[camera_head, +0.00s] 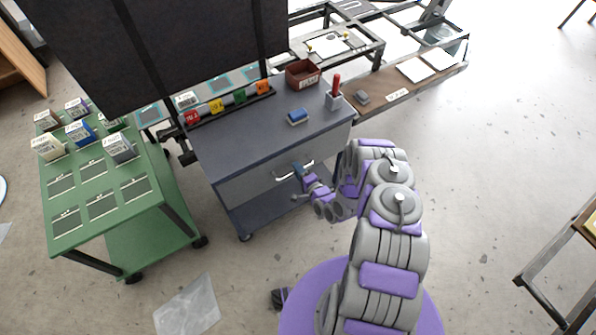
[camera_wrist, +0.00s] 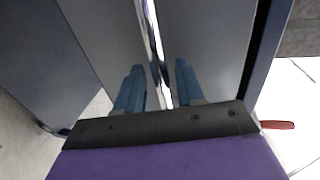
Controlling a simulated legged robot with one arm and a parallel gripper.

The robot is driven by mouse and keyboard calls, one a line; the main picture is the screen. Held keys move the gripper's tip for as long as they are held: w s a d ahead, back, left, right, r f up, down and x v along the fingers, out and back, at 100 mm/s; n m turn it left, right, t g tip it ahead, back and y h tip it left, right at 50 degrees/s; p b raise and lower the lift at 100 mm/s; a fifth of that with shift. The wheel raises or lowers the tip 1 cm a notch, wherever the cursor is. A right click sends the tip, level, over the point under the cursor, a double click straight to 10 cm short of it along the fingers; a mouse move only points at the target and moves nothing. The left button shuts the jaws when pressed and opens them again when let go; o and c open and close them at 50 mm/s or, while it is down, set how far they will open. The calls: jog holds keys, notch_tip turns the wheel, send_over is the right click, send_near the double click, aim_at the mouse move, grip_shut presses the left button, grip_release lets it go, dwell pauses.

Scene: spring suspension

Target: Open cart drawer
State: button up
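The dark blue-grey cart (camera_head: 245,140) stands in the middle of the head view. Its grey drawer front (camera_head: 250,187) looks flush with the cart body. A shiny bar handle (camera_head: 283,178) sits on the drawer front. My gripper (camera_head: 299,170) is at the right part of this handle, and my wrist partly hides the area beside it. In the wrist view, my gripper's two blue fingers (camera_wrist: 159,88) stand apart, one on each side of the bright handle (camera_wrist: 152,35). Narrow gaps seem to show between the fingers and the bar; I see no clear contact.
The cart top holds a blue item (camera_head: 298,117), a red bin (camera_head: 302,74), a red-handled tool in a holder (camera_head: 335,92) and several coloured blocks. A green cart (camera_head: 115,205) stands left. A workbench (camera_head: 400,100) is behind. Open floor (camera_head: 480,170) lies right.

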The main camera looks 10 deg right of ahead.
jog(key=shift+w, duration=0.2)
grip_shut()
dwell(0.3)
jog(key=shift+s, duration=0.1)
